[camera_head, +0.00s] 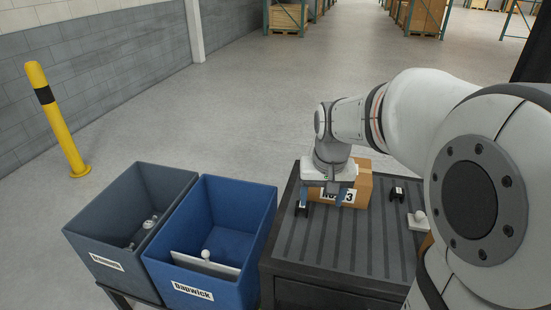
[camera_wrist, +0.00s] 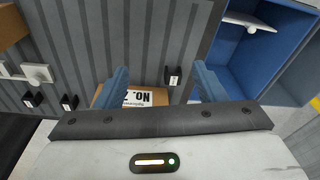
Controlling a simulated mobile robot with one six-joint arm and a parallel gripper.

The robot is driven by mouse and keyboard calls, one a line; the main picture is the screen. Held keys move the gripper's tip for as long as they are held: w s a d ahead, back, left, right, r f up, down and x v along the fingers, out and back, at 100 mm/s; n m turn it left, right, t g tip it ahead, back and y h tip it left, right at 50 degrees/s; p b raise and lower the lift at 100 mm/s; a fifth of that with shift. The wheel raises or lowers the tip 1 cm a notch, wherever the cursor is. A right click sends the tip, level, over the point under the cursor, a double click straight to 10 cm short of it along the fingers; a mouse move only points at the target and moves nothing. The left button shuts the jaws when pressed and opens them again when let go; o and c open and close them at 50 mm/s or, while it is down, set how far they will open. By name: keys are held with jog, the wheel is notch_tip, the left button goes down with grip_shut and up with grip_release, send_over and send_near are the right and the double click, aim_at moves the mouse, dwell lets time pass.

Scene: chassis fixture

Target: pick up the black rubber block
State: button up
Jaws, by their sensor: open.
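A small black block (camera_wrist: 173,76) with a pale mark lies on the grey ribbed top. In the wrist view it lies between my open fingers, nearer the right one; the head view shows it (camera_head: 302,209) beside my left finger. Two more small black pieces, one (camera_wrist: 32,100) and another (camera_wrist: 68,102), lie left of my fingers in the wrist view; in the head view they appear as a dark item (camera_head: 397,193) on the right. Which one is rubber I cannot tell. My gripper (camera_head: 327,200) is open and empty above the top, its blue fingers apart (camera_wrist: 160,70).
A white fitting (camera_head: 418,221) and part of another box (camera_head: 427,243) are at the right. A blue bin (camera_head: 262,205) and a grey bin (camera_head: 95,222) stand left. The ribbed top's (camera_head: 335,250) front is clear.

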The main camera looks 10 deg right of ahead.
jog(key=m+g, duration=0.2)
send_over(302, 209)
jog(key=w+d, duration=0.1)
jog(key=w, duration=0.1)
notch_tip(302, 209, down, 10)
jog(key=shift+s+r, duration=0.1)
jog(key=shift+r, duration=0.1)
jog(key=shift+f, duration=0.3)
jog(key=f, duration=0.5)
jog(key=f+p, duration=0.1)
jog(key=f, duration=0.1)
jog(key=shift+s+a+f, duration=0.2)
jog(key=shift+a, duration=0.2)
jog(key=shift+c, duration=0.5)
jog(key=c, duration=1)
